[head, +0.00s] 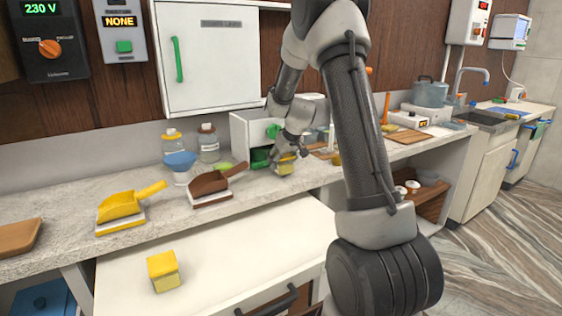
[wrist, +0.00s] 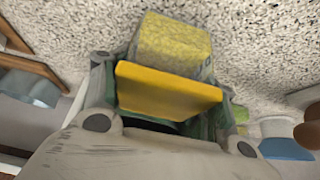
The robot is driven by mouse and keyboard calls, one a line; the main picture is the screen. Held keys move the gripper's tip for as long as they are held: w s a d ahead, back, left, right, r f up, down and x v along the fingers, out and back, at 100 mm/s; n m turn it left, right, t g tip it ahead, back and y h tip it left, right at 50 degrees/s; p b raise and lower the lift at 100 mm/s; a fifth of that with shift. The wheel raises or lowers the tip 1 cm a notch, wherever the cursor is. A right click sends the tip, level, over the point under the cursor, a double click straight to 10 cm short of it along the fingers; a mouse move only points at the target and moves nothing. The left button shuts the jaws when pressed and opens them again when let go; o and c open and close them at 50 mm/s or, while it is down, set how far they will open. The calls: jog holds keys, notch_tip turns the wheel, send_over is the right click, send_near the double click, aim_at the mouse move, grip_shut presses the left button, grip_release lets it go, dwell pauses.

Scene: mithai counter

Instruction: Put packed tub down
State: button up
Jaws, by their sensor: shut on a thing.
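The packed tub (head: 285,167) is a small yellow block at the back counter, low over or on the pale speckled top; I cannot tell whether it touches. In the wrist view the tub (wrist: 172,45) shows a bright yellow face and a paler, mottled yellow body. My gripper (head: 287,157) is shut on it, with a finger on each side of the tub in the wrist view (wrist: 165,100). The fingertips are partly hidden behind the tub. A second yellow tub (head: 163,272) stands alone on the white lower surface in front.
A white box (head: 243,129) with a green item (head: 260,158) stands just left of my gripper. A wooden board (head: 408,136) lies to the right.

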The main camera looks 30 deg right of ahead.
jog(key=shift+f, duration=0.1)
jog(key=shift+f, duration=0.4)
jog(key=shift+f, duration=0.1)
jog(key=o, duration=1.5)
jog(key=shift+f, duration=0.1)
